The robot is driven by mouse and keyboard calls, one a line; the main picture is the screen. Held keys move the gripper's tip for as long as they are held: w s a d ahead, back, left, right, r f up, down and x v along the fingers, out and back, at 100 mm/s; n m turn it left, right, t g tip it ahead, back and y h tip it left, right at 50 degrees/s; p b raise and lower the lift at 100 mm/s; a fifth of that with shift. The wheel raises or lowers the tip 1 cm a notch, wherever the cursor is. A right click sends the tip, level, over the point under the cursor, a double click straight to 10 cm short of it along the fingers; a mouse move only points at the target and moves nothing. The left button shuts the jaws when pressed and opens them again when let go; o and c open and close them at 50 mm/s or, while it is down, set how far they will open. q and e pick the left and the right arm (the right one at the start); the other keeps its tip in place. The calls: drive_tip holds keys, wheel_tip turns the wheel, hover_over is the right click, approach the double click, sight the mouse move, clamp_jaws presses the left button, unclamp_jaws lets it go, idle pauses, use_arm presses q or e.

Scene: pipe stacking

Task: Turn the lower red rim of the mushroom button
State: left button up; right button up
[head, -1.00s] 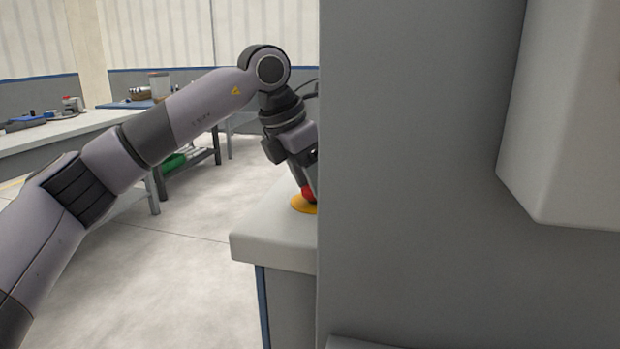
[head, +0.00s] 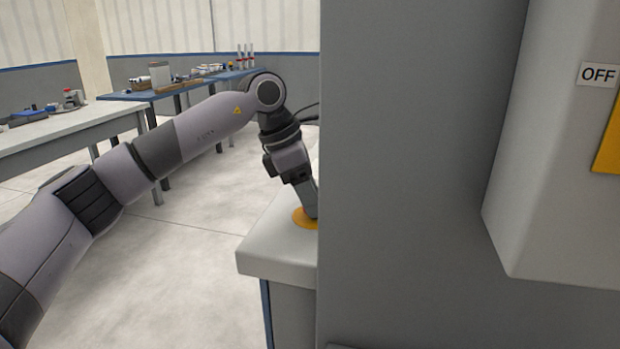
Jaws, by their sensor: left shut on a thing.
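The mushroom button's yellow base (head: 301,219) shows on the pale top of a low cabinet, just left of the big grey panel. My left gripper (head: 311,208) points down onto it and is shut on the button. The red part of the button, with its lower rim, is hidden behind the gripper and the panel edge. My right gripper is not in view.
A large grey panel (head: 410,170) fills the middle and hides the right side of the cabinet top (head: 270,246). A pale box with an OFF label (head: 598,74) juts out at right. Workbenches (head: 60,130) stand behind; the floor at left is clear.

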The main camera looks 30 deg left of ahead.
use_arm(q)
drive_tip(key=shift+r+m+p, duration=0.15)
drive_tip(key=shift+m+p, duration=0.3)
drive_tip(key=shift+m, duration=0.05)
drive_tip(key=shift+m+g+p, duration=0.3)
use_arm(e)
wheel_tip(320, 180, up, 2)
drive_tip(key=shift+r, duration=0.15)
use_arm(q)
drive_tip(key=shift+f, duration=0.25)
drive_tip(key=o, duration=1)
drive_tip(key=shift+o, duration=0.2)
drive_tip(key=v, duration=0.7)
drive_tip(key=shift+p, duration=0.35)
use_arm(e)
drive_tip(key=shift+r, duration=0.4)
use_arm(q)
drive_tip(key=shift+a, duration=0.1)
